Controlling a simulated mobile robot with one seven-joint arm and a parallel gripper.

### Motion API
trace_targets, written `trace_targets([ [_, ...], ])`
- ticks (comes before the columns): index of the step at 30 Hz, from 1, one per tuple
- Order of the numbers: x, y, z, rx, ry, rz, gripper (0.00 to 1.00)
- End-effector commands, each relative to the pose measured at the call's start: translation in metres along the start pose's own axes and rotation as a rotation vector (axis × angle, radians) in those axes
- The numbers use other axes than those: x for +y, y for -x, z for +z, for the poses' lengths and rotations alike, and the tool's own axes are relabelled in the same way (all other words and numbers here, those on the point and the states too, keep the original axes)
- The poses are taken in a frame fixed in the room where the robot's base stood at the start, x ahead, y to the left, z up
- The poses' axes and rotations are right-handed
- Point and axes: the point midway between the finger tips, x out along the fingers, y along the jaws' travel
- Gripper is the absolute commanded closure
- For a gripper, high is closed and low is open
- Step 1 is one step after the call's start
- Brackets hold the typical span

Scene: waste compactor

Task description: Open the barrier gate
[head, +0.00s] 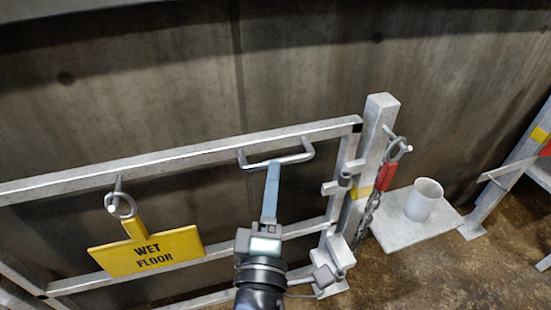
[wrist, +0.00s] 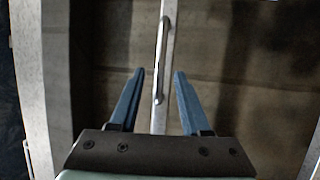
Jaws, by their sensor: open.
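The barrier gate (head: 180,163) is a grey metal frame of rails in the head view, closed up against a square post (head: 378,130) at its right end. A U-shaped handle (head: 298,158) sits on its top rail, left of the post. Small latch-like metal fittings (head: 343,180) show between gate and post.
A yellow "WET FLOOR" sign (head: 150,253) hangs from a ring on the gate. A chain with a red piece (head: 387,177) hangs on the post. A white cup (head: 424,199) stands on a pale plate (head: 400,233) at right. A concrete wall (head: 300,60) rises behind.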

Motion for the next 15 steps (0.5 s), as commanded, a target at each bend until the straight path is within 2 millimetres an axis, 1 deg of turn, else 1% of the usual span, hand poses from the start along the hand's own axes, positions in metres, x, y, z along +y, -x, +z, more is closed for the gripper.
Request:
trace_targets([
  [1, 0.001, -0.009, 0.0, 0.0, -0.001, 0.003, 0.53],
  [6, 0.0, -0.031, 0.0, -0.001, -0.001, 0.001, 0.53],
  [10, 0.0, -0.041, 0.001, -0.001, 0.0, 0.001, 0.53],
  [15, 0.0, -0.047, 0.001, -0.001, -0.001, 0.0, 0.53],
])
